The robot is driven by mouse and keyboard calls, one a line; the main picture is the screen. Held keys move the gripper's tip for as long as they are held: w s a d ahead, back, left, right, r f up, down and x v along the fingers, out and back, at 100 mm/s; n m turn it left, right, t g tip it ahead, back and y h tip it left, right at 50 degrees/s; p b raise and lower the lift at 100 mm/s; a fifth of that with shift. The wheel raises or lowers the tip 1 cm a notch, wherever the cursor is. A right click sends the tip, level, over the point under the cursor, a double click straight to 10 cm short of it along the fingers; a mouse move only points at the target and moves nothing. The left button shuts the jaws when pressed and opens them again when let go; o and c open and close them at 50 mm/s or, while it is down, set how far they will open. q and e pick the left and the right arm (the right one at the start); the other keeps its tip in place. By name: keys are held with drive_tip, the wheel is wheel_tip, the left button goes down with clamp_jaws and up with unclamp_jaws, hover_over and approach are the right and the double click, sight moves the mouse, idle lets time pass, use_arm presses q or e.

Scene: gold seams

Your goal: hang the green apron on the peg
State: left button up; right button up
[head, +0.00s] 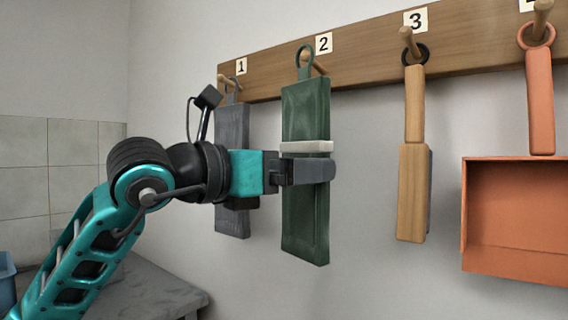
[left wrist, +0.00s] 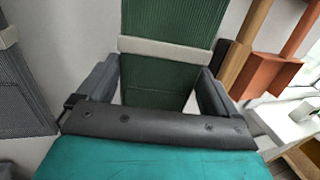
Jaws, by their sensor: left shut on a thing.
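The green apron (head: 305,220) hangs upright at the peg marked 2 (head: 318,69). Its dark green loop (head: 299,62) shows around the peg's tip in the head view; whether it rests on the peg I cannot tell. A pale band crosses the apron's middle. My left gripper (head: 311,172) is shut on the apron just below this band. In the left wrist view the apron (left wrist: 170,15) runs between the two fingers of my left gripper (left wrist: 157,88). My right gripper is not in view.
A grey apron-like item (head: 232,130) hangs at peg 1, close behind my left wrist. A wooden-handled brush (head: 413,180) hangs at peg 3. An orange dustpan (head: 515,210) hangs at the far right. The wooden rail (head: 375,58) carries the pegs. A grey counter (head: 150,290) stands below.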

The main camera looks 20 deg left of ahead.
use_arm(q)
drive_tip(key=shift+w+d+f, duration=0.15)
drive_tip(key=shift+w+d, duration=0.05)
drive_tip(key=shift+w, duration=0.3)
drive_tip(key=shift+w+d+f, duration=0.15)
drive_tip(key=shift+w+f, duration=0.05)
drive_tip(key=shift+w, duration=0.35)
drive_tip(key=shift+w+d+f, duration=0.15)
drive_tip(key=shift+w+d, duration=0.05)
drive_tip(key=shift+w, duration=0.3)
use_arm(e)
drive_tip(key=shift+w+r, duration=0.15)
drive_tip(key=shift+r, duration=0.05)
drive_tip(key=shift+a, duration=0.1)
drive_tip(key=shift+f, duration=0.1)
use_arm(q)
drive_tip(key=o, duration=0.8)
drive_tip(key=shift+o, duration=0.2)
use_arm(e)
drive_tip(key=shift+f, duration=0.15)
use_arm(q)
drive_tip(key=shift+f, duration=0.1)
